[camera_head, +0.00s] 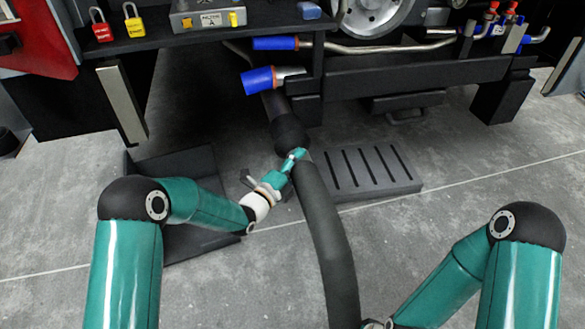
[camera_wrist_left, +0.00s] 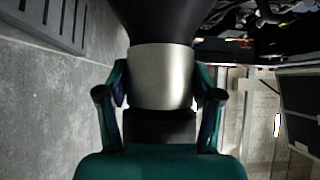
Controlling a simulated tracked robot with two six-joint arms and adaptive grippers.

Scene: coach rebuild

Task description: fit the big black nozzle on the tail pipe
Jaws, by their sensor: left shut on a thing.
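The big black nozzle (camera_head: 289,132) is on the upper end of a thick dark hose (camera_head: 331,237). My left gripper (camera_head: 297,157) is shut on the nozzle near its joint with the hose. In the left wrist view my left gripper (camera_wrist_left: 160,95) has a finger on each side of a silver collar (camera_wrist_left: 162,76), with the black flare of the nozzle (camera_wrist_left: 157,20) above it. The nozzle's far end reaches up toward a blue-ended pipe (camera_head: 258,80) under the coach; I cannot tell whether they touch. I cannot make out the tail pipe for certain.
A second blue-ended pipe (camera_head: 274,43) runs above. A grey slotted block (camera_head: 372,172) lies right of the hose. A dark tray (camera_head: 190,160) lies behind my left arm. A shelf with red (camera_head: 101,28) and yellow (camera_head: 134,22) padlocks overhangs at upper left. Floor at right is clear.

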